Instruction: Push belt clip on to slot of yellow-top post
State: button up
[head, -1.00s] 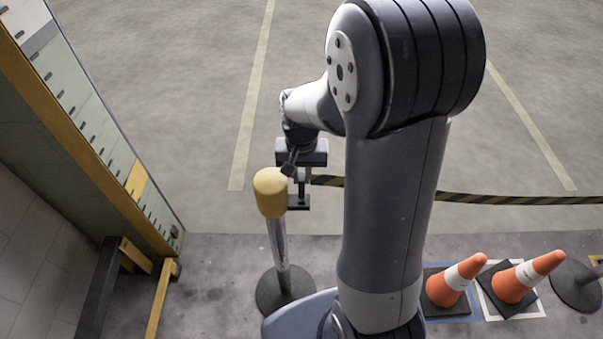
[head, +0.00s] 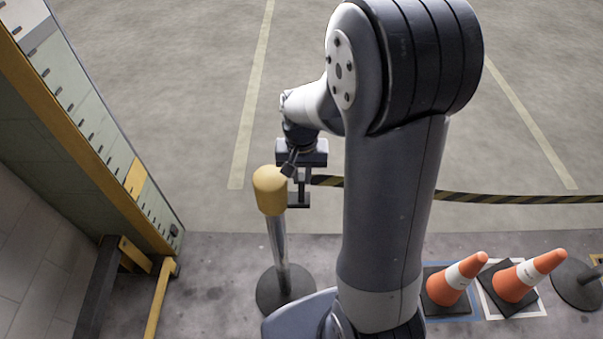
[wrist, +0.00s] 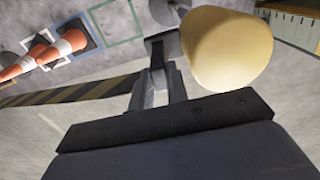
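The yellow-top post (head: 270,190) stands upright on a round dark base at left of centre in the head view. Its yellow cap (wrist: 225,48) is large at the upper right of the wrist view. My gripper (head: 301,188) is just right of the cap, with its fingers close around the grey belt clip (wrist: 156,92) at the end of the striped belt (head: 480,198). The belt runs off to the right, behind my arm. The clip is beside the cap; whether it touches the post's slot cannot be seen. The slot itself is hidden.
Two orange cones (head: 458,279) stand on mats at the lower right, beside another dark round base (head: 578,284). A cabinet with a yellow edge (head: 85,130) and a yellow rail (head: 160,300) are at the left. The floor behind the post is open.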

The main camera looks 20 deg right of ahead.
jog(key=o, duration=0.5)
jog(key=shift+o, duration=0.2)
jog(key=shift+r, duration=0.1)
notch_tip(320, 180, up, 11)
jog(key=shift+f, duration=0.2)
notch_tip(320, 180, down, 11)
jog(key=shift+r, duration=0.35)
dwell(0.8)
